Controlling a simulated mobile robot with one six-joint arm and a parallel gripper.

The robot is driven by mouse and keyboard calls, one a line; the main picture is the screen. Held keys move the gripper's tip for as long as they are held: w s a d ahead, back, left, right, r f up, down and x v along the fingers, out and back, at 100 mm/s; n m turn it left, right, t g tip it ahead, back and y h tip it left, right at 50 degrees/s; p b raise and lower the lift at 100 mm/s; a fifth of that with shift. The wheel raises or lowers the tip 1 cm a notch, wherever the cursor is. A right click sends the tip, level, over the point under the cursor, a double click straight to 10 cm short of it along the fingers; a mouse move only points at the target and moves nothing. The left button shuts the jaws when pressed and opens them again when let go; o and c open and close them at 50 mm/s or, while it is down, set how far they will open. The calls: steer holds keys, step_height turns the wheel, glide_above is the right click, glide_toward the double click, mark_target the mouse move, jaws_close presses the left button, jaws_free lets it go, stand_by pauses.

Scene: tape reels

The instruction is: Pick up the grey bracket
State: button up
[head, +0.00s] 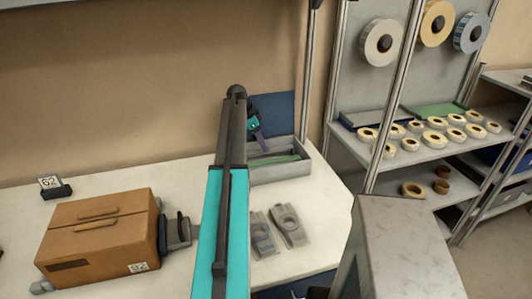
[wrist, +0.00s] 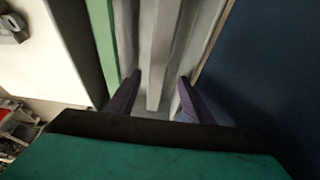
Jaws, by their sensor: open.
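Two grey bracket-like parts with round openings lie side by side on the white table, the left one (head: 262,235) and the right one (head: 288,225). Part of a grey piece (wrist: 12,26) also shows at the upper left of the wrist view. My gripper (head: 263,144) has purple fingers and points down over the grey tray (head: 280,174) at the back. In the wrist view my gripper (wrist: 158,92) is open, with a long grey piece (wrist: 158,45) between and beyond its fingers. I cannot tell whether that piece is a bracket. No grip on it shows.
A green strip (head: 273,160) lies in the tray, and a blue panel (head: 273,113) stands behind it. A cardboard box (head: 100,238) stands at the left near a "62" tag (head: 50,183). Shelves with tape reels (head: 379,42) stand at the right.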

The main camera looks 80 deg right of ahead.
steer(key=shift+f, duration=0.1)
steer(key=shift+s+f+p, duration=0.5)
steer(key=shift+f+p, duration=0.3)
steer(key=shift+p+x, duration=0.5)
steer(key=shift+x, duration=1.1)
steer(key=c, duration=1.1)
steer(key=shift+r, duration=0.1)
step_height(320, 180, up, 18)
steer(key=b, duration=0.5)
